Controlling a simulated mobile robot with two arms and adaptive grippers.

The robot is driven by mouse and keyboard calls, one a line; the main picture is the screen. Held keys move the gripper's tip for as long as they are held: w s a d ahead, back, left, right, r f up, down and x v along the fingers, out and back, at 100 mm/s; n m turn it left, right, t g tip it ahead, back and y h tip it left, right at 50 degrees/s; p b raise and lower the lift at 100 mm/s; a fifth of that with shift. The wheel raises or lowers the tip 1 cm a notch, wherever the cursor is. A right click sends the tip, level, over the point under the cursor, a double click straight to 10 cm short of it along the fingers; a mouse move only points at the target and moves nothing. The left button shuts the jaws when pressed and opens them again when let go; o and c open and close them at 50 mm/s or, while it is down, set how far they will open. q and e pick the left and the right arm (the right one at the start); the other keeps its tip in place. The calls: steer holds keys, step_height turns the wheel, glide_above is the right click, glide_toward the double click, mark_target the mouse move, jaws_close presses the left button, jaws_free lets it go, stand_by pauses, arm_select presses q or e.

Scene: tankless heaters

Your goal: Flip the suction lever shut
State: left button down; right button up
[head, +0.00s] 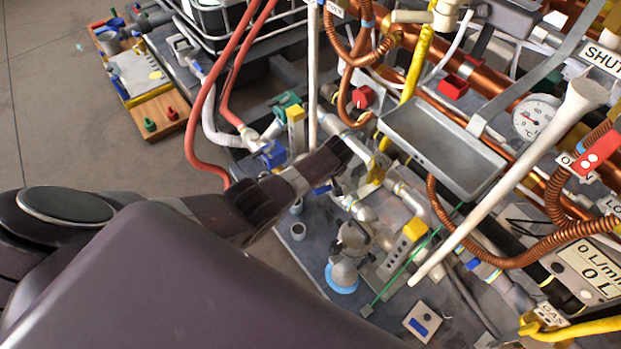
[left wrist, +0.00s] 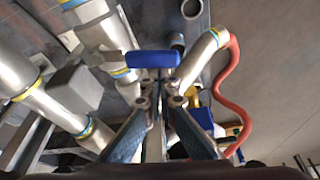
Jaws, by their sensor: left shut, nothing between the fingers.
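A blue lever handle (left wrist: 153,59) lies crosswise on a metal pipe valve in the left wrist view, just ahead of my fingertips. My left gripper (left wrist: 157,97) is shut and empty, its fingers pointing at the lever. Whether the fingertips touch the lever is hard to tell. In the head view my left gripper (head: 338,152) reaches in among the pipes from the left, and its tips are dark against the fittings. A small blue handle (head: 321,190) shows just below it; I cannot tell for sure that it is the same lever. My right gripper is not in view.
A red hose (left wrist: 227,95) curves right of the gripper. A blue fitting (head: 272,154) sits left of it in the head view. A grey tray (head: 440,148), a white pipe (head: 505,185) and copper coils (head: 520,250) crowd the right. Open floor (head: 70,130) lies left.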

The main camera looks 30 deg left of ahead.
arm_select(q)
steer(key=shift+s+d+n, duration=0.4)
steer(key=shift+d+n, duration=0.05)
steer(key=shift+n, duration=0.25)
steer(key=shift+s+d, duration=0.1)
steer(key=shift+s, duration=0.05)
steer(key=shift+s+d+f+p, duration=0.1)
steer(key=shift+s+d+p, duration=0.1)
steer(key=shift+d+p, duration=0.25)
steer(key=shift+v, duration=0.8)
step_height(320, 180, up, 10)
glide_above(321, 190)
steer(key=s+d, duration=0.2)
steer(key=d, duration=0.2)
steer(key=shift+s+a, duration=0.15)
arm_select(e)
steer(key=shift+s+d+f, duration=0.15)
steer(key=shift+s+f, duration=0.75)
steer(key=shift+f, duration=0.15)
